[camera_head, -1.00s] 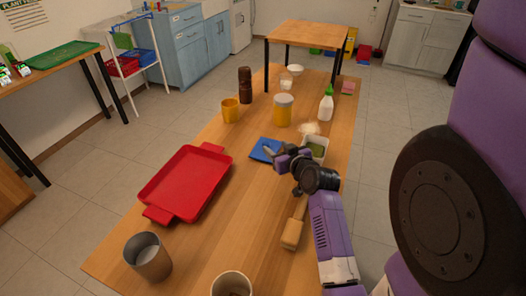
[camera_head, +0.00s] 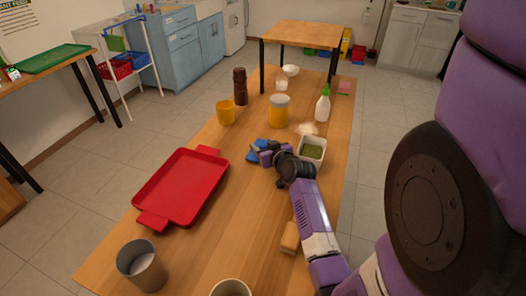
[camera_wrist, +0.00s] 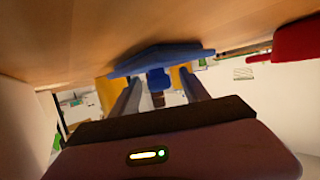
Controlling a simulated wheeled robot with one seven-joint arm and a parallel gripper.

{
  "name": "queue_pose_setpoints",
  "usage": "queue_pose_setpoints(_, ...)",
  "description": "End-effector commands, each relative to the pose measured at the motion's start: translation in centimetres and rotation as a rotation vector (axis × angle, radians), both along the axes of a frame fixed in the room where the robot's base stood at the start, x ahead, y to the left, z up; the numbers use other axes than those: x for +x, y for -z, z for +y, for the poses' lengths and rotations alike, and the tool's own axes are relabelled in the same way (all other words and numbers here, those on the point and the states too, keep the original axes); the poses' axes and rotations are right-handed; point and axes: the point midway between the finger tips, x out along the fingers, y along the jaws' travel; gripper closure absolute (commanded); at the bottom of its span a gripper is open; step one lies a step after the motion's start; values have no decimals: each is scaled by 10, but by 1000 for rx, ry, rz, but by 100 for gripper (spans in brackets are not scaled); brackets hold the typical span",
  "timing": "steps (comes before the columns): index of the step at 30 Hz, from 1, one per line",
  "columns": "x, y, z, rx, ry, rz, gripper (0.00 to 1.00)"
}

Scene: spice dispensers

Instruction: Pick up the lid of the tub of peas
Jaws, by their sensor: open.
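The blue lid (camera_head: 252,156) lies on the wooden table, left of the white square tub of peas (camera_head: 313,150), whose green content shows from above. My gripper (camera_head: 263,150) is low over the lid and hides much of it in the head view. In the wrist view, which is upside down, the lid (camera_wrist: 165,57) lies flat on the table and its blue knob (camera_wrist: 158,79) shows between my two open fingers (camera_wrist: 160,92). I cannot tell if the fingers touch the knob. A white wall at the left edge (camera_wrist: 28,118) may be the tub.
A red tray (camera_head: 180,188) lies left of my arm. A yellow cup (camera_head: 226,112), brown grinder (camera_head: 240,86), yellow canister (camera_head: 278,111) and spray bottle (camera_head: 323,104) stand beyond the lid. A wooden-handled brush (camera_head: 290,238) lies beside my forearm. A metal cup (camera_head: 141,265) stands front left.

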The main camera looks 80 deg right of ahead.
Motion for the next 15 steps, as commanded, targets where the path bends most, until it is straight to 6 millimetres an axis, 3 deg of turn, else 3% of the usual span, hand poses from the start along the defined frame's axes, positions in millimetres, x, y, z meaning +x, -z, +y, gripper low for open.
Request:
queue_pose_setpoints(7,1,1,-1,0,1,0,46)
queue_pose_setpoints(15,0,1,-1,0,1,0,99)
